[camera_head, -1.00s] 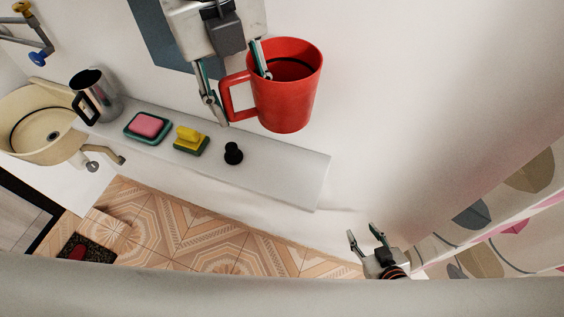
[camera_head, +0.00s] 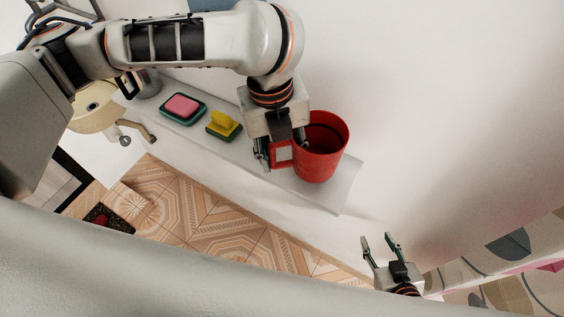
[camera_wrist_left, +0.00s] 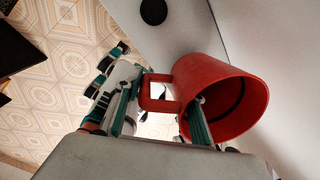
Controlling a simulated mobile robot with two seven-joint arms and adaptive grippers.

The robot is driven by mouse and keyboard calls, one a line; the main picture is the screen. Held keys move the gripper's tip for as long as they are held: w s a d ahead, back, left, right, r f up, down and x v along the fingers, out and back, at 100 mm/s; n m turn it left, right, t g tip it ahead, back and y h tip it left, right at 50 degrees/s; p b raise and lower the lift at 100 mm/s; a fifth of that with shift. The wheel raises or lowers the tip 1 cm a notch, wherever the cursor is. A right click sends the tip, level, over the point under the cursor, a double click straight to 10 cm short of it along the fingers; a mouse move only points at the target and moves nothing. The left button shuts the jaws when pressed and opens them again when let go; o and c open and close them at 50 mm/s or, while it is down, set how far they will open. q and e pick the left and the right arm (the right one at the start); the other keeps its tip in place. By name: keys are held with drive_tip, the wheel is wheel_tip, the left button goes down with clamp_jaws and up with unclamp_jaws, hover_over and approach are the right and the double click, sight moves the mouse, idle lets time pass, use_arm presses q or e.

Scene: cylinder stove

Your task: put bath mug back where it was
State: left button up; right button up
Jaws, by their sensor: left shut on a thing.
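The red bath mug (camera_head: 328,155) is upright over the right end of the white shelf in the head view. It also shows in the left wrist view (camera_wrist_left: 215,85), its open rim facing the camera and its handle between the fingers. My left gripper (camera_head: 281,155) is shut on the mug at its handle side. I cannot tell whether the mug's base touches the shelf. My right gripper (camera_head: 380,244) is open and empty, low and to the right, apart from the shelf.
The shelf (camera_head: 338,198) also holds a pink soap in a green dish (camera_head: 182,108) and a yellow-green brush (camera_head: 224,125). A black knob (camera_wrist_left: 153,11) shows in the left wrist view. A cream basin (camera_head: 92,108) is at left. A patterned curtain (camera_head: 510,245) hangs at right.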

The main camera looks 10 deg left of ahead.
sight(282, 162)
use_arm(q)
wheel_tip(282, 162, down, 3)
drive_tip(key=shift+f, duration=0.1)
use_arm(e)
drive_tip(key=shift+d+f, duration=0.1)
drive_tip(key=shift+f, duration=0.2)
use_arm(q)
drive_tip(key=o, duration=1.2)
drive_tip(key=shift+o, duration=0.2)
use_arm(e)
drive_tip(key=shift+f, duration=0.1)
use_arm(q)
drive_tip(key=r, duration=0.6)
drive_tip(key=shift+s+a+r+p, duration=0.1)
drive_tip(key=shift+a+r+p, duration=0.1)
drive_tip(key=shift+a+p, duration=0.1)
drive_tip(key=r, duration=0.5)
drive_tip(key=shift+s+a+r+p, duration=0.15)
drive_tip(key=shift+s+r+p, duration=0.05)
drive_tip(key=shift+p, duration=0.1)
drive_tip(key=shift+r, duration=0.2)
use_arm(e)
drive_tip(key=shift+s+d+r+h, duration=0.2)
drive_tip(key=shift+d+h, duration=0.1)
drive_tip(key=shift+d, duration=0.3)
